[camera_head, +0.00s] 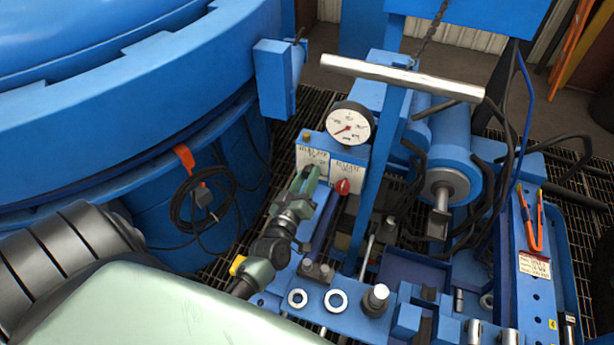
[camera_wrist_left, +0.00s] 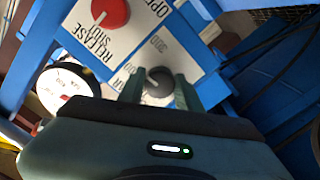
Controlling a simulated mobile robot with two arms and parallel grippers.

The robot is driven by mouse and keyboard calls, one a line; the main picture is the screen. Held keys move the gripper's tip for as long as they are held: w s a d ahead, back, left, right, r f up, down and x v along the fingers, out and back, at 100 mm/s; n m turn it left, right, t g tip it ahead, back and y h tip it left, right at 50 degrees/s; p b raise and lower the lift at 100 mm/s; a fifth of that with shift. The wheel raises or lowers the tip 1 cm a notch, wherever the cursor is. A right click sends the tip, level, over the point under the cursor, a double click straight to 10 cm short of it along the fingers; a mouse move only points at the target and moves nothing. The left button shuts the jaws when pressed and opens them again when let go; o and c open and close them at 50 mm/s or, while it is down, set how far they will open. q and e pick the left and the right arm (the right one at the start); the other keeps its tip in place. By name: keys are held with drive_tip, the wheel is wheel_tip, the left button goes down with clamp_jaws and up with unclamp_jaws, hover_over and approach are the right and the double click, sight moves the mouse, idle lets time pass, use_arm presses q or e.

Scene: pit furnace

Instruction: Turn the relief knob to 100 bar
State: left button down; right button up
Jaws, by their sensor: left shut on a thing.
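The relief knob is a grey round knob with a pale pointer end (camera_wrist_left: 158,78) on a white plate marked with numbers such as 300. My left gripper (camera_wrist_left: 159,90) is shut on it, one green finger on each side. In the head view my left gripper (camera_head: 309,180) reaches up to the white relief plate (camera_head: 312,156) and hides the knob. A round pressure gauge (camera_head: 350,124) with a white face and red needle stands above the plates. It also shows at the left of the left wrist view (camera_wrist_left: 64,92). My right gripper is not in view.
A red release knob (camera_head: 343,187) sits just right of the relief knob, close to my fingers. A blue post (camera_head: 383,175) with a silver bar (camera_head: 401,78) rises to the right. A large blue furnace body (camera_head: 130,100) fills the left. Rings and pegs stand on the blue bench in front.

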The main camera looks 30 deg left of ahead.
use_arm(q)
drive_tip(key=shift+r+n+b, duration=0.1)
drive_tip(key=shift+n+b, duration=1.45)
drive_tip(key=shift+n, duration=6.75)
drive_tip(key=c, duration=1)
unclamp_jaws()
drive_tip(key=shift+o, duration=0.2)
drive_tip(key=shift+s, duration=0.1)
drive_tip(key=b+v, duration=0.1)
drive_tip(key=v, duration=0.6)
drive_tip(key=shift+s, duration=0.3)
